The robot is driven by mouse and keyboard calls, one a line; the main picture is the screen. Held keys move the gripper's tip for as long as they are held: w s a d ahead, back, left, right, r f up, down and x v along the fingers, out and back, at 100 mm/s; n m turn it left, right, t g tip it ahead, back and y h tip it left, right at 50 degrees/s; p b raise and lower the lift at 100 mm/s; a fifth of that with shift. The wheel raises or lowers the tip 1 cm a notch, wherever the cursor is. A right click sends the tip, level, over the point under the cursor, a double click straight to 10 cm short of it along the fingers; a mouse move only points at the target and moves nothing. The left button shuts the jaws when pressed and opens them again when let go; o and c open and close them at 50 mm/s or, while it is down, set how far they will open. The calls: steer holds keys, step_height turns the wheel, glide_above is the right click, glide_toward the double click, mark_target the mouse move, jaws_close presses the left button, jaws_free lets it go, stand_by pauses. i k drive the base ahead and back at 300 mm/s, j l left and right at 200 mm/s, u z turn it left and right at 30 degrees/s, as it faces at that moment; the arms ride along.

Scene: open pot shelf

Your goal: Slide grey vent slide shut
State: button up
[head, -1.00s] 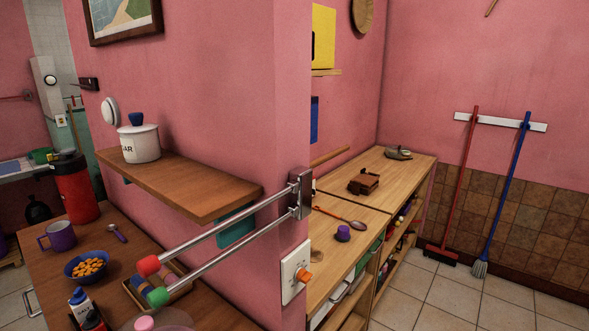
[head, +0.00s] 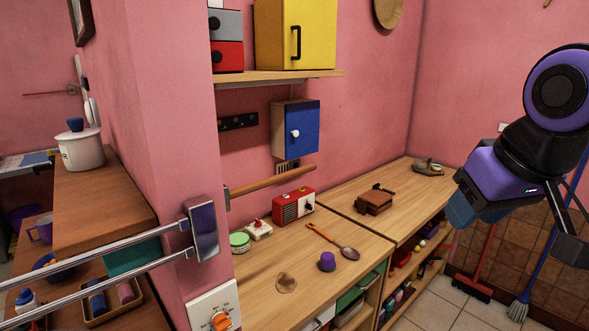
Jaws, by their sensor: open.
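A small slotted vent (head: 288,164) is set low in the pink wall, just under the blue cabinet and behind the wooden rail. It looks like the grey vent of the task, but it is small and partly hidden, so I cannot tell how far its slide stands open. My gripper (head: 570,242) is at the right edge, partly cut off by the frame. It is open, holds nothing that I can see, and is well to the right of the vent.
A blue cabinet (head: 296,130), a yellow cabinet (head: 292,35) and a red radio (head: 292,206) are around the vent. A wooden rail (head: 272,181) crosses in front. A metal double rail (head: 90,270) juts out at left.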

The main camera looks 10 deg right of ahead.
mark_target(294, 164)
steer(key=i+l, duration=0.45)
steer(key=l, duration=0.15)
steer(key=i+l+z, duration=0.1)
steer(key=i+l, duration=0.3)
steer(key=l, duration=0.15)
